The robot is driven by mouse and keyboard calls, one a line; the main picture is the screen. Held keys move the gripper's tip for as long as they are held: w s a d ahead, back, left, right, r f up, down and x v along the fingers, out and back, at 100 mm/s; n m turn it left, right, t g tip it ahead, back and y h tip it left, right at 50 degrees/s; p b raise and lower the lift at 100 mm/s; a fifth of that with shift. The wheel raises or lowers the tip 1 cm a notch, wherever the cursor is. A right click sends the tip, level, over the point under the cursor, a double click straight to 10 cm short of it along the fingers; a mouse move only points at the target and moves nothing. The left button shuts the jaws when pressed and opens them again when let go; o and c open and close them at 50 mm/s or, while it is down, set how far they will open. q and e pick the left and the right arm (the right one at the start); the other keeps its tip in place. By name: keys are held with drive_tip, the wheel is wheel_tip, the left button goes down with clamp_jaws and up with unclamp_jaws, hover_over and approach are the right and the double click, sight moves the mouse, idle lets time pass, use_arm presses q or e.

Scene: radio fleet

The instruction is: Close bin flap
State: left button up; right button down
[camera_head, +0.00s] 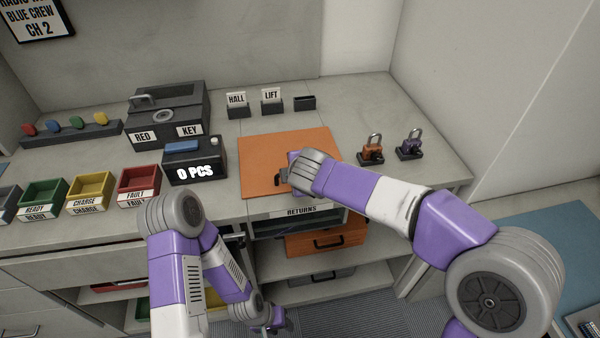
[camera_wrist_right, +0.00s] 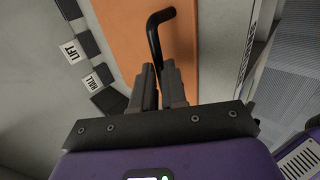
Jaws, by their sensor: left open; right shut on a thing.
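My right gripper (camera_wrist_right: 158,82) is shut on the end of this handle; in the head view the right hand hides most of the handle. The open bin front (camera_head: 285,225) shows below the label, partly behind my arms. My left gripper (camera_head: 272,322) is open and empty, low before the cabinet, partly hidden by its own arm.
An orange drawer (camera_head: 326,243) with a black handle sits under the bin. Padlocks stand right of the flap: an orange one (camera_head: 371,151) and a purple one (camera_head: 410,147). A 0 PCS box (camera_head: 195,165) and coloured trays are left. HALL and LIFT tags (camera_head: 237,100) stand behind.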

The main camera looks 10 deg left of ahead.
drive_tip(key=f, duration=0.2)
drive_tip(key=shift+s+d+f+g, duration=0.2)
drive_tip(key=shift+s+f+g, duration=0.1)
drive_tip(key=shift+s+g, duration=0.1)
drive_tip(key=c, duration=1.2)
unclamp_jaws()
drive_tip(key=shift+o, duration=0.2)
drive_tip(key=shift+s+r, duration=0.1)
drive_tip(key=shift+r, duration=0.2)
drive_tip(key=p+v, duration=0.2)
drive_tip(key=v, duration=0.4)
drive_tip(key=shift+r, duration=0.2)
drive_tip(key=shift+s+r, duration=0.35)
drive_tip(key=shift+r, duration=0.2)
drive_tip(key=shift+w, duration=0.1)
